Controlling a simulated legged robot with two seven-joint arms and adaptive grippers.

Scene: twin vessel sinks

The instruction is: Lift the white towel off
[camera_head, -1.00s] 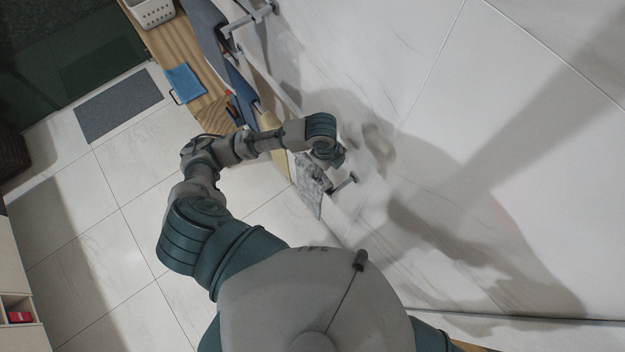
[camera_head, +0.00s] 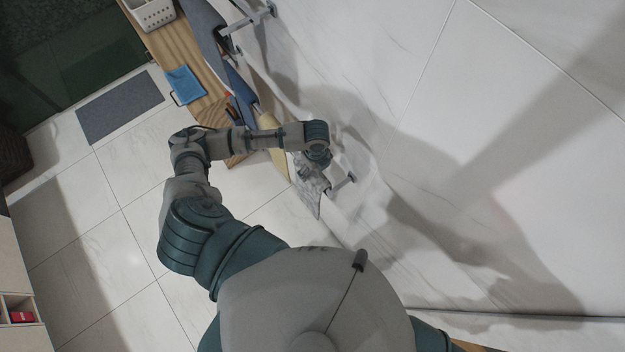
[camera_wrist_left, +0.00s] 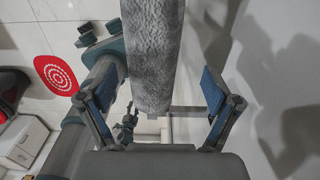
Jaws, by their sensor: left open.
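The towel (camera_wrist_left: 152,50), pale grey-white and fluffy, hangs as a narrow fold in the left wrist view. Its lower end reaches between the fingers of my left gripper (camera_wrist_left: 160,85), which is open with blue pads on both sides of the towel and gaps left and right. In the head view, the towel (camera_head: 311,197) hangs on a wall rail (camera_head: 342,183), with my left wrist over its upper part. The fingers are mostly hidden there. My right gripper does not show.
A wooden counter (camera_head: 170,45) bears a white basket (camera_head: 150,11) and a blue cloth (camera_head: 185,84). A grey mat (camera_head: 119,106) lies on the tiled floor. The white wall is close on the right.

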